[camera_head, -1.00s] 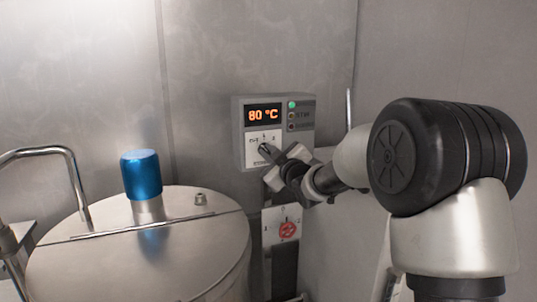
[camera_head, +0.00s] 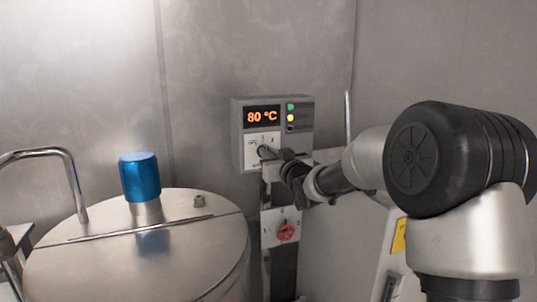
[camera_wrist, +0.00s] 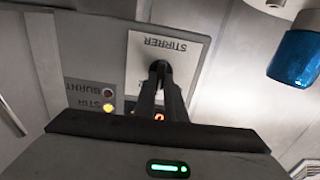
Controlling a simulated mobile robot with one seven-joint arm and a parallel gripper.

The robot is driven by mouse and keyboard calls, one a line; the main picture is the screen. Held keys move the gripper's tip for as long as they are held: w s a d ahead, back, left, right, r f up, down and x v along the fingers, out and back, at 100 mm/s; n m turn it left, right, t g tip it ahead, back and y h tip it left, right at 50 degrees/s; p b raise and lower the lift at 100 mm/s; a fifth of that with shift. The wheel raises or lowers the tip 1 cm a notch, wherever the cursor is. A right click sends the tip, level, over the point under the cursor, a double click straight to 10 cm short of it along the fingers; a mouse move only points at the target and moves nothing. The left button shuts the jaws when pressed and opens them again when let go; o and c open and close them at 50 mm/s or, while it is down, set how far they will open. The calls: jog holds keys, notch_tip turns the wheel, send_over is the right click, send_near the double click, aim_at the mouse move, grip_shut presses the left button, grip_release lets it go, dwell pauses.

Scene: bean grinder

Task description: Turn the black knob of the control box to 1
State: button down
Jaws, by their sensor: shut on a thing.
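The grey control box (camera_head: 305,140) is on the back wall, with an orange "80 °C" display (camera_head: 262,116). Its black knob (camera_head: 262,152) sits on the white plate under the display. The knob also shows in the wrist view (camera_wrist: 157,67), on the upside-down "STIRRER" plate (camera_wrist: 170,46). My gripper (camera_head: 268,153) reaches in from the right and is shut on the knob. In the wrist view, its two dark fingers (camera_wrist: 160,84) close around the knob. Fingers and knob hide most of the scale, so the exact setting cannot be read.
Green and yellow lamps (camera_head: 291,117) glow on the box. A lower panel with a red knob (camera_head: 287,232) is below. A steel vessel (camera_head: 100,262) with a blue cap (camera_head: 141,177) stands left. A bent pipe (camera_head: 65,160) rises at far left.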

dwell(0.3)
jog(key=c, duration=1.8)
grip_release()
jog(key=shift+s, duration=0.1)
jog(key=v, duration=1.7)
jog(key=shift+s, duration=0.15)
